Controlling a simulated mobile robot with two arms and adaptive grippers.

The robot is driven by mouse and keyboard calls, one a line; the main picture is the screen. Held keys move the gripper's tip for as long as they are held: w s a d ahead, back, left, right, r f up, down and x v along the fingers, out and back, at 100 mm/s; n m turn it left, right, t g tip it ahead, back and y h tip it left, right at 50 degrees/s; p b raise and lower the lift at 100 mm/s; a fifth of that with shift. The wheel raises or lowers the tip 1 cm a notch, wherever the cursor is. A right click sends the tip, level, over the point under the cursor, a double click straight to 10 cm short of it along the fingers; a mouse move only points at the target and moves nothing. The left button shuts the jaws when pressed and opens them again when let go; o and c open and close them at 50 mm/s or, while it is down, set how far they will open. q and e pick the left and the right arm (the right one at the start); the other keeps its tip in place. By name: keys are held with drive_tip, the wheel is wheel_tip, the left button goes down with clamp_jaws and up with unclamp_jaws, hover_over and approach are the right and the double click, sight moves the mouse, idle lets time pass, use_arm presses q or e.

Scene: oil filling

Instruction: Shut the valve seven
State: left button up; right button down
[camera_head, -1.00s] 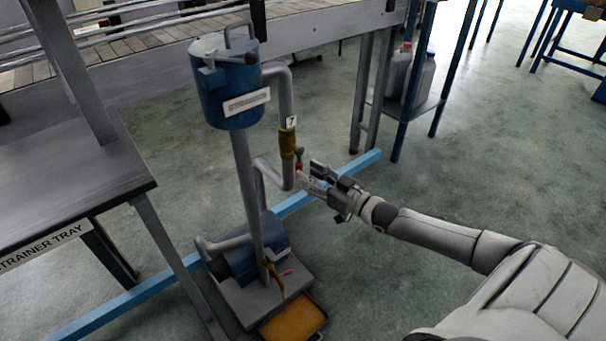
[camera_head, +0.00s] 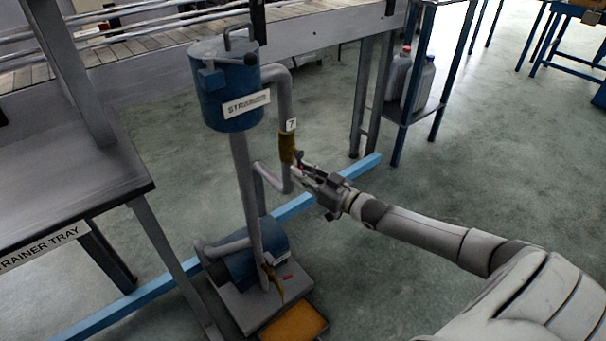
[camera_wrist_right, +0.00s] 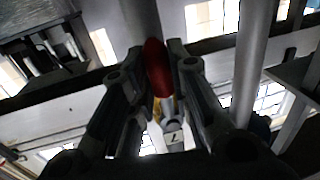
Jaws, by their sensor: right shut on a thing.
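Valve seven (camera_head: 287,148) is a brass-coloured body on the grey vertical pipe, under a white tag (camera_head: 291,125) marked 7. My right gripper (camera_head: 302,172) is at the valve's lower right side, beside the pipe. In the right wrist view, the red valve handle (camera_wrist_right: 156,66) lies between the two dark fingers of the right gripper (camera_wrist_right: 160,75), which is shut on it. In the head view the fingers hide most of the handle. My left gripper is out of view.
A blue strainer tank (camera_head: 226,90) stands on a pole left of the valve. A blue pump (camera_head: 256,255) and an orange tray (camera_head: 294,324) are on the floor below. The strainer tray table (camera_head: 60,190) is at left. Open floor lies at right.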

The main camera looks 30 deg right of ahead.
idle(0.4)
use_arm(q)
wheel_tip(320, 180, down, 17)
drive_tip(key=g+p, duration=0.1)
drive_tip(key=p, duration=0.5)
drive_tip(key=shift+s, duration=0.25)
use_arm(e)
drive_tip(key=a+r+m+t+h, duration=0.2)
drive_tip(key=a+r+m, duration=0.4)
drive_tip(key=m, duration=1.4)
drive_tip(key=shift+s+a+t+h, duration=0.25)
drive_tip(key=shift+t+h, duration=0.15)
drive_tip(key=shift+h, duration=0.4)
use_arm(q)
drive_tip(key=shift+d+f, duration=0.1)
use_arm(e)
drive_tip(key=shift+m, duration=0.3)
drive_tip(key=c, duration=1.3)
unclamp_jaws()
drive_tip(key=shift+d, duration=0.1)
drive_tip(key=shift+c, duration=0.2)
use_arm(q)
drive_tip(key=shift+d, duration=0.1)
use_arm(e)
drive_tip(key=shift+s, duration=0.1)
